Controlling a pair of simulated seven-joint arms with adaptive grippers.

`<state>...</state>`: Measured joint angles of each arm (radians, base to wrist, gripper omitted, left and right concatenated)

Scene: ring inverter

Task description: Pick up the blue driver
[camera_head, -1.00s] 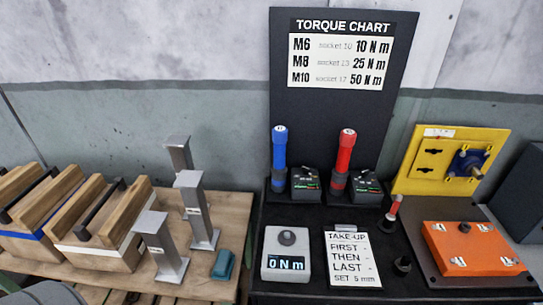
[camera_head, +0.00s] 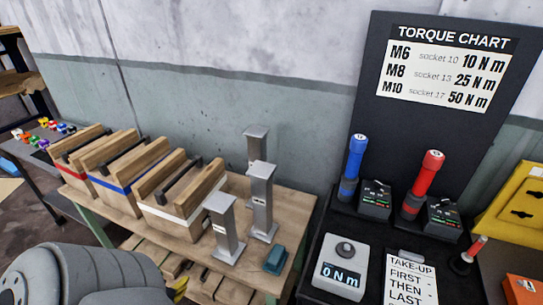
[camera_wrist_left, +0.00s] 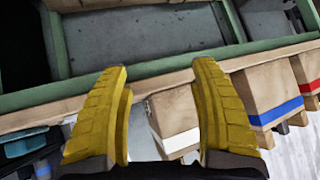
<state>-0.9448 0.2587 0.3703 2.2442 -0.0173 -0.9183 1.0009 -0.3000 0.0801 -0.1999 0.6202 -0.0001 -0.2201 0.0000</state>
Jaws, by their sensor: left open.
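The blue driver (camera_head: 353,167) stands upright in the head view, on the black bench in front of the torque chart board. A dark charger-like box (camera_head: 375,199) stands beside it. The red driver (camera_head: 424,184) stands to its right. My left gripper shows in the left wrist view (camera_wrist_left: 160,115), with two yellow fingers apart and nothing between them. In that view it is over the wooden table's side, with the white-striped wooden box (camera_wrist_left: 172,120) beyond the fingers. The blue driver is not seen in the wrist view. My left arm fills the lower left of the head view. My right gripper is not seen.
Wooden boxes with red, blue and white stripes (camera_head: 184,199) stand on the wooden table. Grey metal posts (camera_head: 262,200) and a teal block (camera_head: 276,260) stand between them and the black bench. A torque display (camera_head: 341,268) sits in front of the blue driver.

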